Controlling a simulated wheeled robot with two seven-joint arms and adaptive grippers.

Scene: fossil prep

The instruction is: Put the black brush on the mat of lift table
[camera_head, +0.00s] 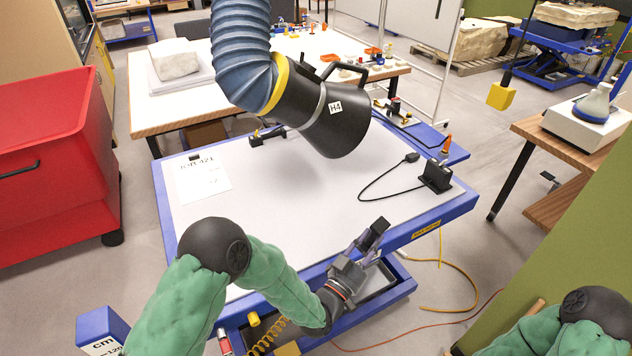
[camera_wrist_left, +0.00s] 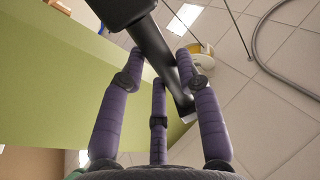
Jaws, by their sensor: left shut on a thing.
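My left gripper (camera_head: 366,240) is over the near right edge of the lift table (camera_head: 425,226), its fingers pointing up and to the right. It is shut on a long black thing, which looks like the black brush (camera_head: 379,226). In the left wrist view the black brush (camera_wrist_left: 152,42) lies slantwise between the purple fingers (camera_wrist_left: 160,62), with a pale end at lower right. The pale grey mat (camera_head: 290,215) covers the table top. My right arm shows at the lower right, but its gripper is out of view.
A black extraction hood (camera_head: 325,115) on a blue hose hangs over the mat's far part. A paper sheet (camera_head: 203,178) lies at the left. A black stand (camera_head: 436,176) with a cable (camera_head: 375,188) is at the right. The mat's middle and front are clear.

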